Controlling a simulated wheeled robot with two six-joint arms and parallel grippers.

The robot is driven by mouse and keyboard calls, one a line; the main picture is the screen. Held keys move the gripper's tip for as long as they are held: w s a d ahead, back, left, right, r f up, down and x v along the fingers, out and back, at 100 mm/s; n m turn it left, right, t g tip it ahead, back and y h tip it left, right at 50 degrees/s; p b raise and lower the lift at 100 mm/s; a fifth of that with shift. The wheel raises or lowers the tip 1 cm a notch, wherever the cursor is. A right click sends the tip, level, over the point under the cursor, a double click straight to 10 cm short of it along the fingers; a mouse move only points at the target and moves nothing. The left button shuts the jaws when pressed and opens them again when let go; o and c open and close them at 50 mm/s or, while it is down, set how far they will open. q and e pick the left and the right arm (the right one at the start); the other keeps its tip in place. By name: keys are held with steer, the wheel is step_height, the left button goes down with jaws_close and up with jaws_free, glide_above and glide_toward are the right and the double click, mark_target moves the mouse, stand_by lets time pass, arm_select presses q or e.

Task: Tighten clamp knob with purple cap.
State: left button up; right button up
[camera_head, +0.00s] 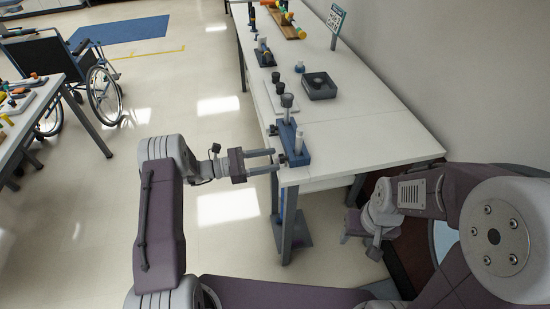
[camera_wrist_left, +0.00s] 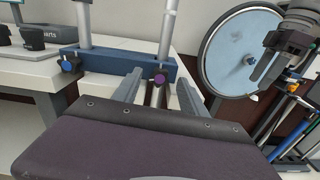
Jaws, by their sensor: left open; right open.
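A blue clamp block (camera_head: 293,143) is fixed at the near edge of the white table and holds two upright posts. In the left wrist view, the block (camera_wrist_left: 115,64) carries two side knobs. The knob with the purple cap (camera_wrist_left: 159,79) is on the right, and a blue-capped knob (camera_wrist_left: 69,62) is on the left. My left gripper (camera_head: 274,161) is open and level, pointing at the block's side. In the left wrist view, its fingers (camera_wrist_left: 160,95) lie either side of the purple-capped knob; contact cannot be told. My right gripper (camera_head: 359,243) is open and empty, low beside the table.
The white table (camera_head: 375,135) bears a dark square tray (camera_head: 319,88) and several small fixtures farther back. A sign (camera_head: 335,20) stands at its far end. A wheelchair (camera_head: 75,75) and another table (camera_head: 25,108) are at left. The floor between is clear.

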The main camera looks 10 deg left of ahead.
arm_select(q)
steer(key=shift+x, duration=1.1)
jaws_close()
steer(key=shift+f+m+b, duration=0.1)
steer(key=shift+m+b, duration=0.3)
steer(key=shift+m, duration=0.1)
jaws_free()
